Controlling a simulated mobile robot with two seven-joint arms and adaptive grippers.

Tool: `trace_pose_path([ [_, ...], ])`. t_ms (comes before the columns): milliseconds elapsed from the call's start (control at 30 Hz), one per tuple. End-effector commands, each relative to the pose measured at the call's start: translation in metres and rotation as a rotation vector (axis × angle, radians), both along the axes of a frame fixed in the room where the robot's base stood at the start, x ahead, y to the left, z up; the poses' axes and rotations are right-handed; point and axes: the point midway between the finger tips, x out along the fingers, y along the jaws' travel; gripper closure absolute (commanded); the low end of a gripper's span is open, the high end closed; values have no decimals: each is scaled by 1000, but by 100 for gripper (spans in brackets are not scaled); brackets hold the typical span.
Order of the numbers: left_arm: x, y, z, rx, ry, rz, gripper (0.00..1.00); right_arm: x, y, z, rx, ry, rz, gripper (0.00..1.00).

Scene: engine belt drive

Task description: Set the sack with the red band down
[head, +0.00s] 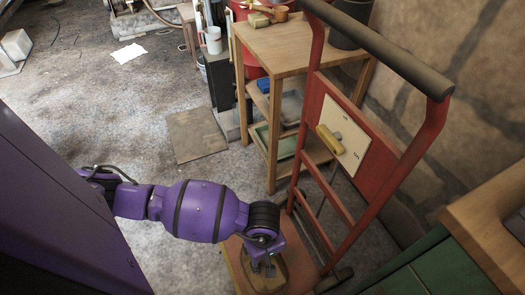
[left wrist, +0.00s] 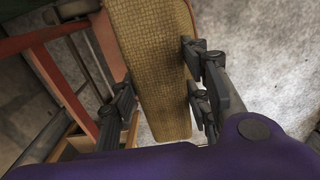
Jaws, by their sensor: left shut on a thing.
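A tan woven sack (left wrist: 158,70) is between the fingers of my left gripper (left wrist: 160,92) in the left wrist view. The gripper is shut on it. In the head view my left gripper (head: 264,266) points down at the bottom, with part of the sack (head: 272,283) showing beneath it. The sack is over the base plate (head: 238,262) of a red hand truck (head: 345,203); I cannot tell whether it touches the plate. No red band shows clearly on the visible part of the sack. My right gripper is not in view.
The hand truck's frame rises just right of the gripper, with a pale panel and yellow handle (head: 329,139). A wooden shelf table (head: 275,45) stands behind it. A green cabinet (head: 440,268) is at the lower right. The grey floor to the left is mostly clear.

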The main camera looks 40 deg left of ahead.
Motion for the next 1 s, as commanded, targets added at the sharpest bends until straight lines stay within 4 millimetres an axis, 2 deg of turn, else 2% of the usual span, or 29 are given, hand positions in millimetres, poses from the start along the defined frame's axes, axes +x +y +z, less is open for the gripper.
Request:
trace_pose_path([
  [33, 12, 2, -4, -3, -7, 2, 100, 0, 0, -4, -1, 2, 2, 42],
  [233, 47, 15, -20, -3, -7, 3, 100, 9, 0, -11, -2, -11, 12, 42],
  [500, 73, 26, -56, -4, -6, 2, 100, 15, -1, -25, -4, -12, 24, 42],
  [867, 86, 31, -70, -4, -7, 0, 100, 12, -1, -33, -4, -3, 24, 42],
  [1000, 92, 33, -82, -4, -6, 1, 100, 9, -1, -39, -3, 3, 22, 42],
])
